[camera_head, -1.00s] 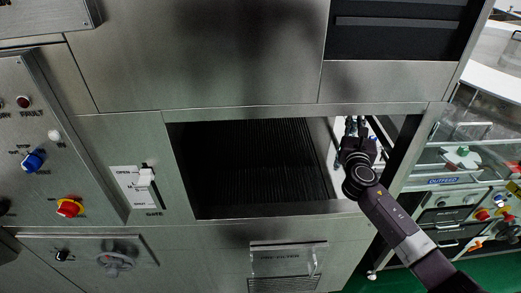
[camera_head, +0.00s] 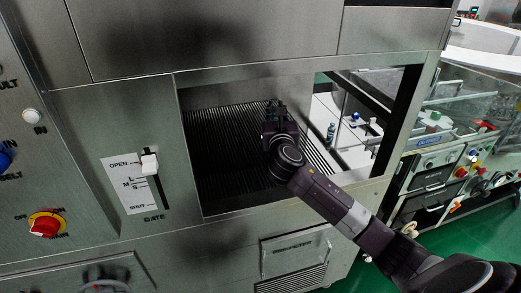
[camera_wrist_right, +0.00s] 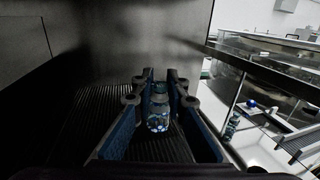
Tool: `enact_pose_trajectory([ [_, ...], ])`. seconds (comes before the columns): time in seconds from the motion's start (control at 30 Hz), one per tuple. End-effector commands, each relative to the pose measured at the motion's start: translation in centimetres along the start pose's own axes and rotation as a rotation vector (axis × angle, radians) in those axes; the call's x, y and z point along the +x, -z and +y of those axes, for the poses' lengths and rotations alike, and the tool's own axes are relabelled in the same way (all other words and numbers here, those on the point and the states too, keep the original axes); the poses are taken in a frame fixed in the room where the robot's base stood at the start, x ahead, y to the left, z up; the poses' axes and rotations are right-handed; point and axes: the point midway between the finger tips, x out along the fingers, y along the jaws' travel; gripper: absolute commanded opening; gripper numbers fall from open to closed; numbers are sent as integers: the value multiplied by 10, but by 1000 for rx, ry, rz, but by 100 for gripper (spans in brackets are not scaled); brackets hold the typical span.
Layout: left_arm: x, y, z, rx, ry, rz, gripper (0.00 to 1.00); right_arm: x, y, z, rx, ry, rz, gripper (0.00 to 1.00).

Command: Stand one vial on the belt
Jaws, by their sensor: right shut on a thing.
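My right gripper (camera_head: 273,108) reaches through the machine's opening over the dark ribbed belt (camera_head: 225,150). In the right wrist view its blue-lined fingers are shut on a small clear vial (camera_wrist_right: 158,108), which looks upright between them. The ribbed belt also shows in that view (camera_wrist_right: 92,125) under and around the fingers. I cannot tell whether the vial's base touches the belt. In the head view the gripper hides the held vial. My left gripper is not in view.
A second vial (camera_head: 330,132) stands to the right on a white surface. It also shows in the right wrist view (camera_wrist_right: 231,126). The steel frame of the opening (camera_head: 290,204) surrounds my arm. A gate lever (camera_head: 150,165) is on the panel at left.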

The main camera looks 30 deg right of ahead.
Motion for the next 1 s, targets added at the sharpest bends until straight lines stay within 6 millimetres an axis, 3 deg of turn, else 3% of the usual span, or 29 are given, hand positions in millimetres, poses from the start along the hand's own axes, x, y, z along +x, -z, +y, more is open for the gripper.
enact_pose_trajectory([
  [0.03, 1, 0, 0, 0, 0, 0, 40, 0, 18, 0, -1, 1, 8, 1],
  [0.2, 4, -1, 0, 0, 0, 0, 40, 0, 65, 0, -1, 2, 7, 1],
  [0.4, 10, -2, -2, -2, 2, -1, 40, 0, 108, 1, 0, 1, 4, 1],
  [0.63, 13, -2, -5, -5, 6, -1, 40, 0, 129, 1, 1, 1, 2, 1],
  [0.83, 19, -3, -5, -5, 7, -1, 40, 0, 159, 1, 1, 1, 3, 1],
  [1.0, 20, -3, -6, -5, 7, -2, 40, 0, 165, 1, 2, 0, 1, 1],
])
